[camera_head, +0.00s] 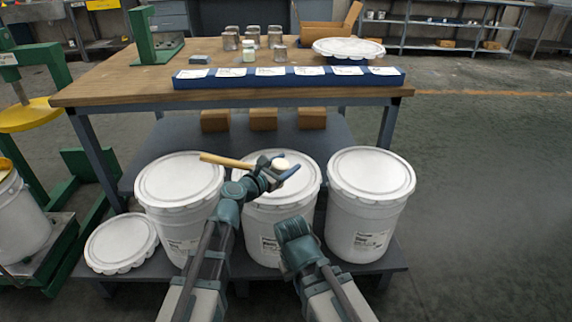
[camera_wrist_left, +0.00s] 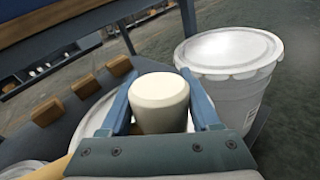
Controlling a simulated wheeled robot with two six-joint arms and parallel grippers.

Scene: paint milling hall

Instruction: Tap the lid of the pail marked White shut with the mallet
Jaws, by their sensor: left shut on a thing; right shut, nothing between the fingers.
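Three white lidded pails stand in a row: a left pail (camera_head: 165,218), a middle pail (camera_head: 262,222) and a right pail (camera_head: 365,215). Their label words are too small to read surely, so I cannot tell which is White. My left gripper (camera_head: 268,174) is shut on the mallet (camera_head: 226,160) above the middle pail's lid (camera_head: 300,182). The mallet's handle points left; its pale head (camera_wrist_left: 160,92) sits between the fingers in the left wrist view. My right gripper (camera_head: 294,228) is shut and empty in front of the middle pail.
A loose lid (camera_head: 121,243) lies left of the pails on the low platform. Behind stands a wooden bench (camera_head: 120,85) with a blue labelled rack (camera_head: 290,80), several jars and another lid (camera_head: 348,48). Green equipment (camera_head: 90,180) stands at left. The floor at right is clear.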

